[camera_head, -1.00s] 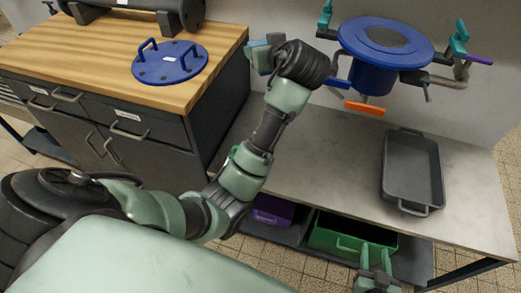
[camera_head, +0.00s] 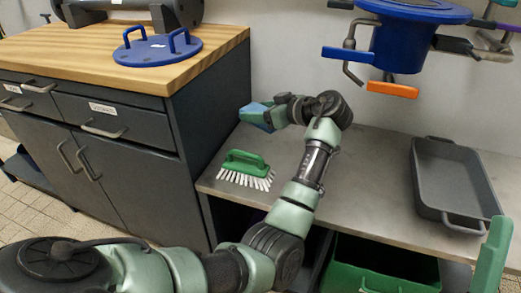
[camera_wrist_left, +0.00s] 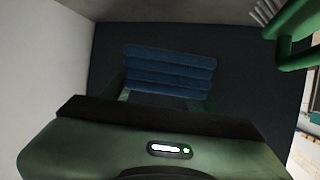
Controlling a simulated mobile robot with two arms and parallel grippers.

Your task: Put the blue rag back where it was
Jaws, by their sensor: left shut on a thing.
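The blue rag (camera_head: 254,114) is held in my left gripper (camera_head: 268,113), low over the back left of the grey metal bench, close to the side of the dark cabinet. In the left wrist view the ribbed blue rag (camera_wrist_left: 170,72) sits between the fingers of my left gripper, with a dark surface behind it. I cannot tell whether the rag touches the bench. A green part of my right arm (camera_head: 492,258) shows at the lower right edge; its jaws cannot be made out.
A green brush (camera_head: 245,168) with white bristles lies on the bench (camera_head: 360,190) in front of the rag. A grey tray (camera_head: 455,185) stands at the right. A blue flanged pipe with an orange handle (camera_head: 393,89) hangs above. The dark cabinet (camera_head: 205,130) borders the bench's left.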

